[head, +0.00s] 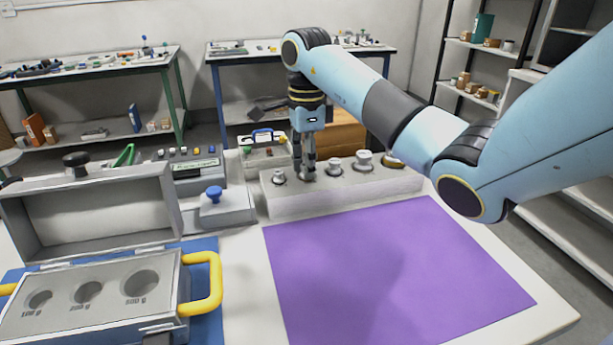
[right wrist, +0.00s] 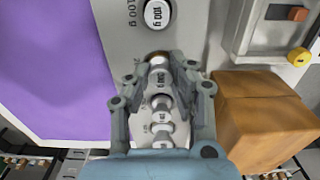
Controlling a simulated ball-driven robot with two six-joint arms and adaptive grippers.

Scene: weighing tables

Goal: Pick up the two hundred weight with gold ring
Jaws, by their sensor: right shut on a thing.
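Several pale weights stand in a row on a long light-grey rack (head: 340,194) behind the purple mat. My right gripper (head: 306,172) points straight down at the second weight from the left and is shut on it. My left gripper is not in view.
A purple mat (head: 390,270) lies empty in front of the rack. At left, an open grey case (head: 120,270) with empty 100 g, 200 g and 500 g holes stands on a blue mat. A scale with a blue knob (head: 214,193) stands left of the rack.

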